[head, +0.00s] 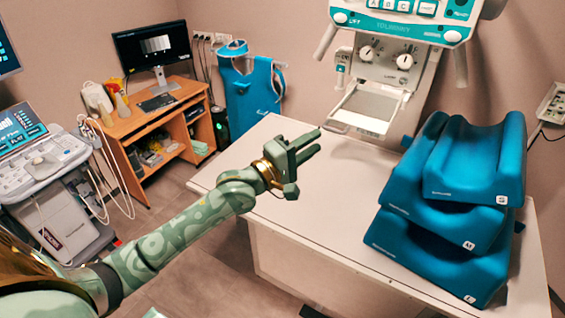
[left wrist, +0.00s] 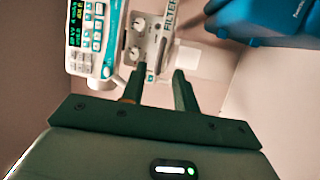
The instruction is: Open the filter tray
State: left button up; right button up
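The filter tray (head: 372,108) is a pale flat piece with a thin front edge, low on the X-ray head beneath the two-knob panel (head: 387,62). How far it is drawn out is hard to tell. In the left wrist view a panel lettered FILTER (left wrist: 168,38) shows beyond my fingers, with a white block-like part (left wrist: 208,60) beside it. My right gripper is out of view.
The white table (head: 300,228) lies under my left gripper. Blue stacked cushions (head: 460,205) fill its right end. Grey handles (head: 326,40) stick out from the X-ray head. A desk with a monitor (head: 153,48) and an ultrasound cart (head: 40,165) stand left.

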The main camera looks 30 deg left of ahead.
pick_arm(q)
jog(key=b+v, duration=0.1)
jog(key=v, duration=0.8)
jog(key=shift+s, duration=0.25)
